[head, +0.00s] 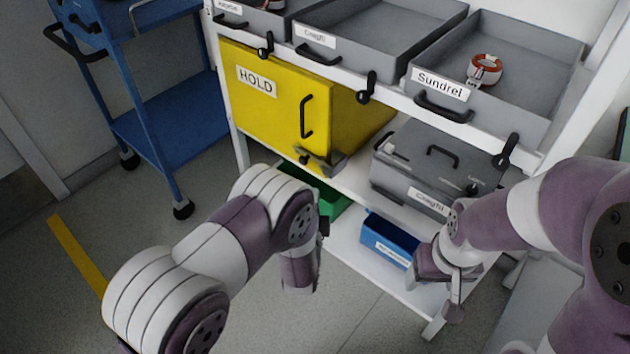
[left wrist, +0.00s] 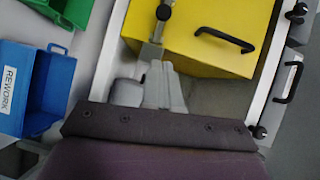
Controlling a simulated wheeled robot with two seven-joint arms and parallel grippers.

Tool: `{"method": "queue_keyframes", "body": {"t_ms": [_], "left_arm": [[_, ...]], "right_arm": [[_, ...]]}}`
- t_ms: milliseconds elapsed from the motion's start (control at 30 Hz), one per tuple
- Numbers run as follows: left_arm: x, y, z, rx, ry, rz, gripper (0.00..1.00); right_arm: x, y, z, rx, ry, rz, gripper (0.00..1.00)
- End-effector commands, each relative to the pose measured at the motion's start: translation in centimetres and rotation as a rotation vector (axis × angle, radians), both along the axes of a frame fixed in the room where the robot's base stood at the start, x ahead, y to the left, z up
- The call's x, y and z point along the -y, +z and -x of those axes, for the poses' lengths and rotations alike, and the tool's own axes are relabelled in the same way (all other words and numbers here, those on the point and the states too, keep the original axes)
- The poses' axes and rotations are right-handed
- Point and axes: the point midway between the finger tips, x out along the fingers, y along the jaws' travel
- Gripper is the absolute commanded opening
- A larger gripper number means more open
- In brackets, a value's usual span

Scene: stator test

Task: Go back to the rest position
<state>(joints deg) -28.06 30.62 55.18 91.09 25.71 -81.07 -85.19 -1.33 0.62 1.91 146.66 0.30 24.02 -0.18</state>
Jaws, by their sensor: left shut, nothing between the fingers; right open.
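My left gripper (head: 307,160) is at the lower edge of the yellow HOLD cabinet (head: 270,100) in the head view, partly hidden behind my arm. In the left wrist view my left gripper (left wrist: 163,14) is shut and empty, with its tip in front of or beside the yellow cabinet (left wrist: 195,45); contact cannot be told. My right gripper (head: 440,285) is open, with nothing seen in it, close to the blue bin (head: 390,240) on the low shelf.
A grey lidded box (head: 420,165) stands on the middle shelf. Grey trays (head: 375,35) line the top, one holding a red-white ring (head: 484,70). A green bin (head: 333,205) is below the cabinet. A blue cart (head: 170,120) stands left; floor (head: 90,215) is clear there.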

Motion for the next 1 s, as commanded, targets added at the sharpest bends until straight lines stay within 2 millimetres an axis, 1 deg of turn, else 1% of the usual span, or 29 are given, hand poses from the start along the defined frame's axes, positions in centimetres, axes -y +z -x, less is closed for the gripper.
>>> {"method": "queue_keyframes", "body": {"t_ms": [33, 100, 200, 733, 800, 833, 867, 933, 967, 1000], "left_arm": [[0.0, 0.2, 0.7, -0.003, 0.0, -0.001, 0.0], [0.0, 0.3, 1.4, 0.0, -0.001, 0.001, 0.0], [-0.1, 0.2, 2.0, -0.001, 0.0, 0.0, 0.0], [-0.1, 0.2, 2.2, 0.0, 0.001, 0.002, 0.0], [-0.1, 0.0, 2.2, -0.012, 0.005, 0.04, 0.0], [-0.1, -0.7, 2.3, -0.046, 0.01, 0.082, 0.0], [0.0, -1.9, 2.5, -0.109, 0.016, 0.142, 0.0], [0.1, -6.1, 4.8, -0.346, 0.048, 0.285, 0.0], [0.3, -7.6, 6.1, -0.472, 0.077, 0.362, 0.0], [0.5, -8.7, 7.9, -0.638, 0.141, 0.466, 0.0]], "right_arm": [[0.0, 0.4, 0.0, 0.0, 0.0, 0.0, 0.68], [0.0, 0.5, 0.0, 0.0, 0.0, 0.0, 0.68], [0.0, 0.6, 0.0, -0.001, 0.0, 0.0, 0.68], [0.0, 0.6, 0.0, 0.0, 0.0, 0.0, 0.68], [0.0, 0.6, 0.0, 0.0, 0.0, 0.0, 0.68], [0.0, 0.6, 0.0, 0.0, 0.0, 0.0, 0.68], [0.0, 0.6, 0.0, 0.0, 0.0, 0.0, 0.68], [0.0, 0.6, 0.0, 0.0, 0.0, 0.0, 0.68], [0.0, 0.6, 0.0, 0.0, 0.0, 0.0, 0.68], [0.0, 0.6, 0.0, 0.0, 0.0, 0.0, 0.68]]}}
